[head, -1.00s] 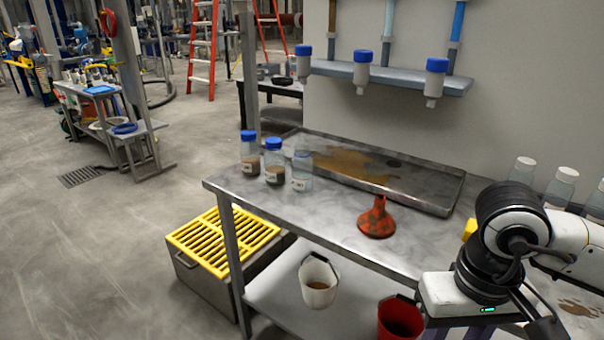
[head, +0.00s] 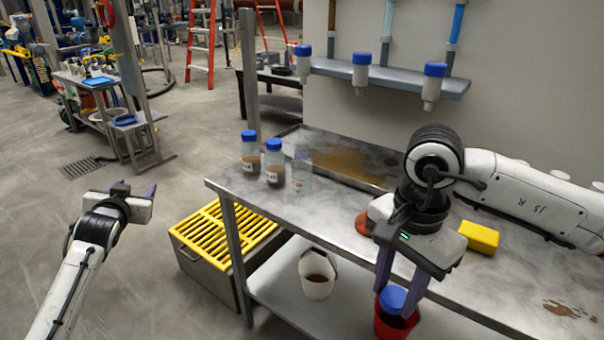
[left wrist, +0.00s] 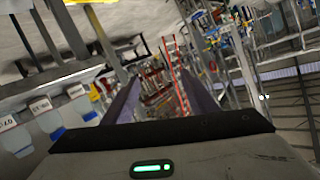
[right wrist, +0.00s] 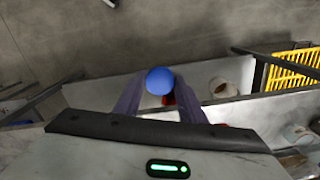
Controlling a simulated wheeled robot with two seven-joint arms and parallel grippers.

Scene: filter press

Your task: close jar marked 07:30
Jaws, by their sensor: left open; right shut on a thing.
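Three jars stand in a row at the left end of the steel bench. The left jar (head: 250,150) and the middle jar (head: 274,164) have blue lids and dark contents. The right jar (head: 302,172) is clear and has no lid on top. Their labels are too small to read here. My right gripper (head: 396,292) is shut on a blue lid (head: 393,301), pointing down in front of the bench, to the right of the jars; the lid also shows in the right wrist view (right wrist: 159,81). My left gripper (head: 133,192) is open and empty, left of the bench, over the floor.
A steel tray (head: 340,150) with a brown spill lies behind the jars. An orange funnel (head: 362,224) is mostly hidden by my right arm. A yellow sponge (head: 479,237) lies further right. Below are a white bucket (head: 317,278), a red bucket (head: 388,325) and a yellow grate (head: 225,235).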

